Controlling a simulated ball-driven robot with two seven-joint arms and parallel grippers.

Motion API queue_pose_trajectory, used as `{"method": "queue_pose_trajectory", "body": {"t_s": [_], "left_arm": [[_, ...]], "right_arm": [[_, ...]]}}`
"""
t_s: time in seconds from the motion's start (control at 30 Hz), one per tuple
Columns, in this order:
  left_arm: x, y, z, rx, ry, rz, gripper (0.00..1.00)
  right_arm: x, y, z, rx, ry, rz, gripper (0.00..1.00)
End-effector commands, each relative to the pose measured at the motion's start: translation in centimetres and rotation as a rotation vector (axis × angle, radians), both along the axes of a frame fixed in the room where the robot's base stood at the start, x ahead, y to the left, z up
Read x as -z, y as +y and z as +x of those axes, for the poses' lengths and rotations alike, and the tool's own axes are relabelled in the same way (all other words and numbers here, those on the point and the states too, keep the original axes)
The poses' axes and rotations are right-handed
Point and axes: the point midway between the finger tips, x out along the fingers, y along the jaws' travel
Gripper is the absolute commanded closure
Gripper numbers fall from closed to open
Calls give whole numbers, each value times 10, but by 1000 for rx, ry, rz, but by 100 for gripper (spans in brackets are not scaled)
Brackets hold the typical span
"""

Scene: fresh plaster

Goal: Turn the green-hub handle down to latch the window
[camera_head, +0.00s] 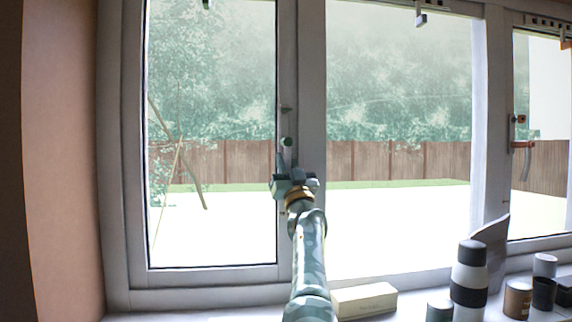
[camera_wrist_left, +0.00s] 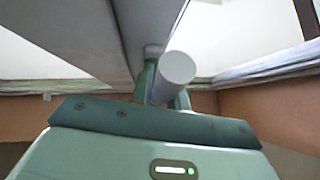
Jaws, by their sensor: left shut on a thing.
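The window's left sash (camera_head: 213,273) has a handle with a green hub (camera_head: 287,142) on its right stile, beside the central post. My left gripper (camera_head: 284,168) reaches up from below, just under the hub, and is shut on the handle. The gripper hides most of the lever, so its exact angle is hard to tell in the head view. In the left wrist view, a pale round bar end of the handle (camera_wrist_left: 177,67) sits between the green fingers (camera_wrist_left: 163,90), close to the window frame. My right gripper is not in view.
The right-hand window has another handle with an orange hub (camera_head: 521,119). On the sill stand a pale box (camera_head: 364,300), a tall black-and-white bottle (camera_head: 468,275), a brown jar (camera_head: 517,299) and several small containers at the right. The sill's left part is clear.

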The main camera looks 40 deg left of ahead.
Motion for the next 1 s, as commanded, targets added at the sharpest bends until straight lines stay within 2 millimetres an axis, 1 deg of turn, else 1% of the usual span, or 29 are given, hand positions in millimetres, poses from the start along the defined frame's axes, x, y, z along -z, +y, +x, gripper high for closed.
{"method": "queue_pose_trajectory", "body": {"t_s": [0.37, 0.4, 0.47, 0.8, 0.9, 1.0], "left_arm": [[-1, 0, 0, 3, -6, -4, 100], [-1, 0, 0, 3, -6, -4, 78], [-1, 0, 0, 3, -6, -4, 62], [2, -2, -1, 2, -5, -4, 62], [11, -10, -4, 3, -5, -3, 62], [27, -23, -11, 4, -3, -4, 62]], "right_arm": [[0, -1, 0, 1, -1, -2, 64], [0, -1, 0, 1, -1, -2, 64], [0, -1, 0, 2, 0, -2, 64], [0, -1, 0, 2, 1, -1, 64], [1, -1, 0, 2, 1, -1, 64], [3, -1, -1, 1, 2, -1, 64]]}}
